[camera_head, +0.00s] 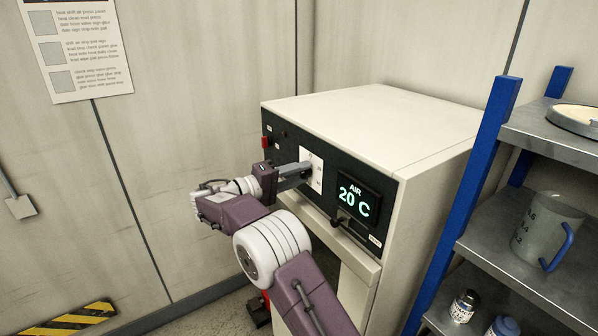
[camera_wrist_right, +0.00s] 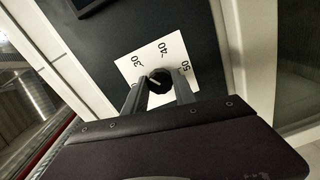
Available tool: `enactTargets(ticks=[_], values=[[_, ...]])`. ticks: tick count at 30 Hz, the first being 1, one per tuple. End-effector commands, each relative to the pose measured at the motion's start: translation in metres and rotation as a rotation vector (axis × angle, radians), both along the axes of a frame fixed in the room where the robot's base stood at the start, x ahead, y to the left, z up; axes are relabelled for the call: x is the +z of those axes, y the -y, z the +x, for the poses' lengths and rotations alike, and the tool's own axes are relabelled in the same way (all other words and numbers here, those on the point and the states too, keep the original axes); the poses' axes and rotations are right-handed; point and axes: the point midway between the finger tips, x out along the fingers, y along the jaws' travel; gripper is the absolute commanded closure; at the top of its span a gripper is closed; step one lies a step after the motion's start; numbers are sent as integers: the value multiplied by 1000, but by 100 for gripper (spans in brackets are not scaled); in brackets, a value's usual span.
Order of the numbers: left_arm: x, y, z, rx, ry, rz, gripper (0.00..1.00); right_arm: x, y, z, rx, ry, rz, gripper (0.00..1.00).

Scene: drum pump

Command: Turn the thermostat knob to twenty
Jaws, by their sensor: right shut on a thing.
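The thermostat knob (camera_wrist_right: 160,80) is dark and round, in front of a white dial plate (camera_wrist_right: 127,66) marked 30, 40 and 50 in the right wrist view. The plate also shows in the head view (camera_head: 316,180) on the dark front panel. My right gripper (camera_head: 304,173) is shut on the knob, with one finger on each side of it; the fingers also show in the wrist view (camera_wrist_right: 160,88). The fingers and the viewing angle hide the knob's pointer and the rest of the scale. The display (camera_head: 357,197) reads AIR 20 C. My left gripper is out of view.
The panel belongs to a cream cabinet (camera_head: 385,125). A red switch (camera_head: 265,142) sits left of the dial, and a dark handle (camera_head: 350,226) lies below the display. A blue-posted shelf (camera_head: 560,145) with a measuring jug (camera_head: 543,228) stands close on the right.

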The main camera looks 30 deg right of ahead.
Motion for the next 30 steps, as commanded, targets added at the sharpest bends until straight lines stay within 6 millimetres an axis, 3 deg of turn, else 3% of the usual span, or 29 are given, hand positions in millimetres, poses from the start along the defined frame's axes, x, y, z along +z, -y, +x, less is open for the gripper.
enactTargets(ticks=[18,30], values=[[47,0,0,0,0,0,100,6,0,1,0,-578,-47,100],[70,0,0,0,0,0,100,4,0,1,-1,-867,-70,100]])
